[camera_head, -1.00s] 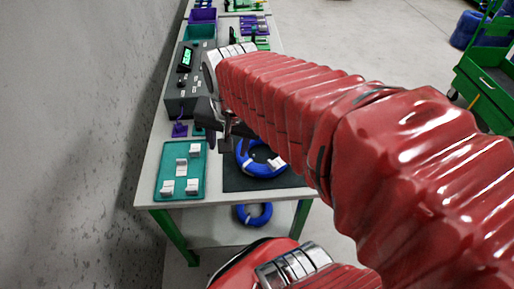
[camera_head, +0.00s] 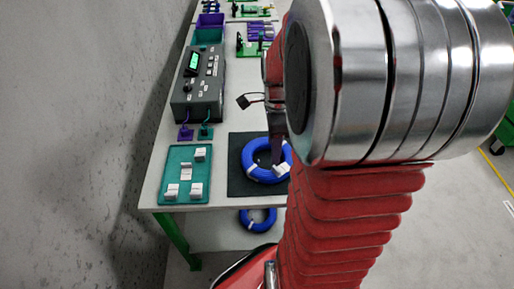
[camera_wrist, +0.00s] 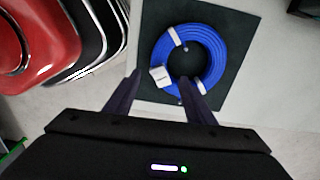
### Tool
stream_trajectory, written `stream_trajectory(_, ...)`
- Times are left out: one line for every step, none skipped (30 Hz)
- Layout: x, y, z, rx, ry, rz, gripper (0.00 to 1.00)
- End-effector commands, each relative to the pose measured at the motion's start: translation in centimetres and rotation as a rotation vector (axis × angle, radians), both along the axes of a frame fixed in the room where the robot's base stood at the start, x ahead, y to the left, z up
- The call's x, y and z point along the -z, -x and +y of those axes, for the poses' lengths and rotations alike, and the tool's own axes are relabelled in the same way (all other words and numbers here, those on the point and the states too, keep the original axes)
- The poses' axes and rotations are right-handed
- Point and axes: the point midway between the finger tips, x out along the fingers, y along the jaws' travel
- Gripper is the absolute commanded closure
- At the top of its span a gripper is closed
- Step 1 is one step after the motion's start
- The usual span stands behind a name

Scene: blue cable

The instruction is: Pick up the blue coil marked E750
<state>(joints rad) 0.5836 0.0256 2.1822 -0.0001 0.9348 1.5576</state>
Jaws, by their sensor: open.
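A blue coil (camera_head: 258,162) with white bands and a white tag lies on a dark mat (camera_head: 238,184) on the table. In the wrist view the coil (camera_wrist: 211,50) lies just beyond my gripper (camera_wrist: 163,78). The two dark fingers are spread apart and empty. The right fingertip overlaps the near part of the coil in the picture; I cannot tell whether they touch. No marking on the tag can be read.
Left of the mat, a teal tray (camera_head: 185,191) holds several white blocks. A grey device (camera_head: 198,85) with a green display stands behind it. Another blue coil (camera_head: 258,220) lies below the tabletop. A wall runs along the left.

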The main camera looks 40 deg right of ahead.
Motion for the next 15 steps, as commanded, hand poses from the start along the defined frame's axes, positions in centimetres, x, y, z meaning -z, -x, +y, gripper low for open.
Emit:
stream_trajectory(0.0,0.0,0.0,0.000,0.000,0.000,0.51)
stream_trajectory(0.0,0.0,0.0,0.000,0.000,0.000,0.51)
stream_trajectory(0.0,0.0,0.0,-0.001,0.000,0.000,0.51)
stream_trajectory(0.0,0.0,0.0,-0.001,0.001,-0.001,0.51)
stream_trajectory(0.0,0.0,0.0,-0.001,0.001,-0.001,0.51)
stream_trajectory(0.0,0.0,0.0,-0.001,0.001,-0.001,0.51)
stream_trajectory(0.0,0.0,0.0,-0.002,0.000,0.000,0.51)
stream_trajectory(0.1,0.0,0.0,-0.002,0.000,0.000,0.51)
stream_trajectory(0.2,0.0,0.0,-0.002,-0.001,0.001,0.51)
stream_trajectory(0.4,0.0,0.0,-0.002,-0.001,0.002,0.51)
stream_trajectory(0.6,0.1,0.0,-0.002,-0.001,0.002,0.51)
stream_trajectory(1.0,0.0,0.0,-0.002,-0.001,0.002,0.51)
stream_trajectory(1.4,0.0,0.0,-0.002,-0.001,0.002,0.51)
stream_trajectory(1.7,0.0,0.1,-0.002,-0.001,0.002,0.51)
stream_trajectory(2.3,0.1,0.1,-0.002,-0.002,0.003,0.51)
